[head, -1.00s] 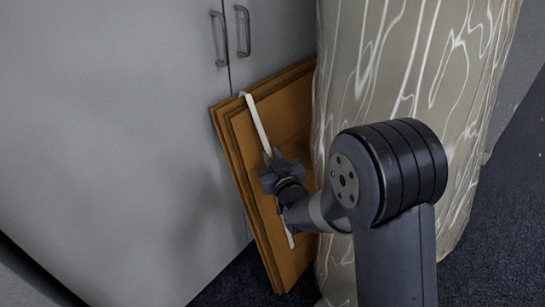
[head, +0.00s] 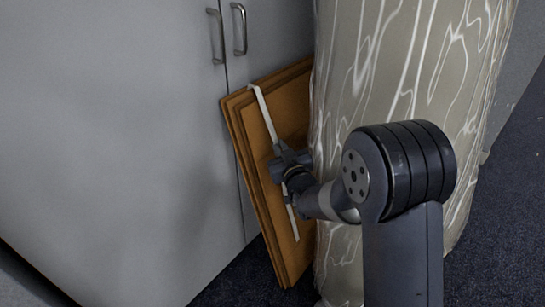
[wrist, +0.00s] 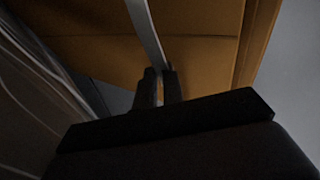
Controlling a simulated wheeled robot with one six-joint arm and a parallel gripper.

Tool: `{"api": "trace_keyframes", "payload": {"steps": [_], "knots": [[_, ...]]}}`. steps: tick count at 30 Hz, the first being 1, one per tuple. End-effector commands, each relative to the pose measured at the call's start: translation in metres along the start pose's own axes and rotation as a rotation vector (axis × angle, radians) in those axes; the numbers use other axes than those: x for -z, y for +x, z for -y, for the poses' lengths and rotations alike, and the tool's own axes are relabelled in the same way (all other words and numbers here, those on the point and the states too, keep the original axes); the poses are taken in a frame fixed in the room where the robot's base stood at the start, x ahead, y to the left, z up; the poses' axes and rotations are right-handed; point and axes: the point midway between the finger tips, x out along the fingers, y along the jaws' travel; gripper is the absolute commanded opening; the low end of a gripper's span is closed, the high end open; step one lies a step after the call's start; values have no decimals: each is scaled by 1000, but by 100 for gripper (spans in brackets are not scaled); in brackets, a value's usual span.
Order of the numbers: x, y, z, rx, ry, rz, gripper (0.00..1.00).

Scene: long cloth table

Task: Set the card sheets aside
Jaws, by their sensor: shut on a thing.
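The card sheets (head: 290,100) are a stack of flat orange-brown sheets, standing tilted between a grey cabinet and a cloth-covered table. A pale strap (head: 262,105) runs down the face of the stack. My gripper (head: 286,165) is at the middle of that face, shut on the strap. In the wrist view the sheets (wrist: 205,50) fill the upper part, and the strap (wrist: 146,25) runs down between the fingers of my gripper (wrist: 160,85). My arm hides part of the lower right of the stack.
The grey cabinet (head: 110,130) with two door handles (head: 239,30) stands to the left and behind. The table's patterned cloth (head: 405,60) hangs close to the right of the sheets. Dark carpet (head: 237,280) shows below, and open floor lies at the far right.

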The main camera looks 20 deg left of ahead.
Motion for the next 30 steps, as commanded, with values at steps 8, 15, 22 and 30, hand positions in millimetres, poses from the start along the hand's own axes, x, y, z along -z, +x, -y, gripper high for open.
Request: {"api": "trace_keyframes", "payload": {"steps": [8, 15, 22, 30], "knots": [[1, 2, -4, -1, 0, -3, 0], [1, 2, -3, -1, -1, -2, 18], [1, -2, -3, 0, -1, 0, 18], [2, -40, -4, -1, -1, 2, 18]]}}
